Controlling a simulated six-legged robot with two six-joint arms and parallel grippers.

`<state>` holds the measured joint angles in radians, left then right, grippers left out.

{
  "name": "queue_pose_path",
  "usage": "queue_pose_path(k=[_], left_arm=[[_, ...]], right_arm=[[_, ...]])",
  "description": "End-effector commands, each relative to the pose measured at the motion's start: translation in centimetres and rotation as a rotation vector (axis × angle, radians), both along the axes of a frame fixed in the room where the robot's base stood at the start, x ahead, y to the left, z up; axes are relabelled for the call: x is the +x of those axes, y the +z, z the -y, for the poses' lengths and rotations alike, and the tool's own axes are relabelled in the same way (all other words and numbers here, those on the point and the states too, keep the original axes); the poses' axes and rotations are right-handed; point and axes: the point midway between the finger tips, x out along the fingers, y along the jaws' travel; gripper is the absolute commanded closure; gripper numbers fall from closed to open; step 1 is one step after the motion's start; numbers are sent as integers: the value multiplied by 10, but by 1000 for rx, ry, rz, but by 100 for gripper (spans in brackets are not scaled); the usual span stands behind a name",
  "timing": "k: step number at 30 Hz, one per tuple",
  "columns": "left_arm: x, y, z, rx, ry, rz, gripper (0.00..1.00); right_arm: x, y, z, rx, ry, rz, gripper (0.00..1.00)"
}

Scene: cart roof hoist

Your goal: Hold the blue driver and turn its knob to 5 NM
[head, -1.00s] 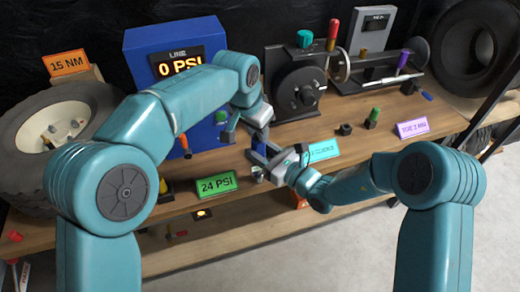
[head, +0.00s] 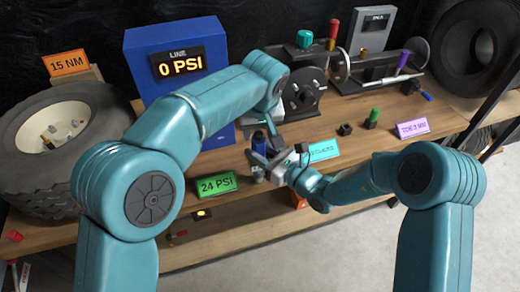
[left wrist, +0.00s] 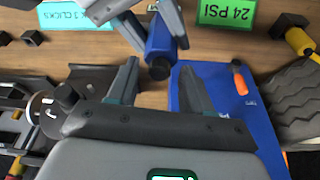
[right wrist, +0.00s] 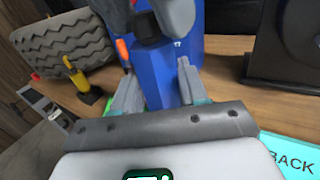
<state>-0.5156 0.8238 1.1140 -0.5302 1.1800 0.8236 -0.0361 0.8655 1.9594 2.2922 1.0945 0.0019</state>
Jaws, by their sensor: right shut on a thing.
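The blue driver (head: 258,143) stands roughly upright at the front of the bench, in the middle of the head view. My right gripper (head: 265,168) is shut on it from the right; its fingers also flank the blue body in the right wrist view (right wrist: 155,78). My left gripper (head: 262,131) is above the driver. In the left wrist view its fingers (left wrist: 157,75) are apart, with the driver's dark knob end (left wrist: 159,69) between or just beyond the tips; contact is unclear. Any scale on the knob is too small to read.
A blue box (head: 150,93) reading 0 PSI stands behind left. A green 24 PSI sign (head: 216,185) and a cyan sign (head: 322,151) flank the driver. A black reel device (head: 302,95) stands behind right. A tyre (head: 98,105) lies at left.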

Motion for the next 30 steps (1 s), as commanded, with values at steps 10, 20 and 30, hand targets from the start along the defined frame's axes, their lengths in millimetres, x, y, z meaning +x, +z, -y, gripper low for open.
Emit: queue_pose_path(k=[10, 20, 30], left_arm=[[0, 28, 1, -3, -1, 3, 50], [0, 50, 0, -1, -3, 0, 50], [0, 50, 0, 0, -2, 0, 50]], right_arm=[[0, 0, 0, 0, 0, 0, 99], [0, 0, 0, 0, 0, 0, 99], [0, 0, 0, 1, 0, 1, 99]])
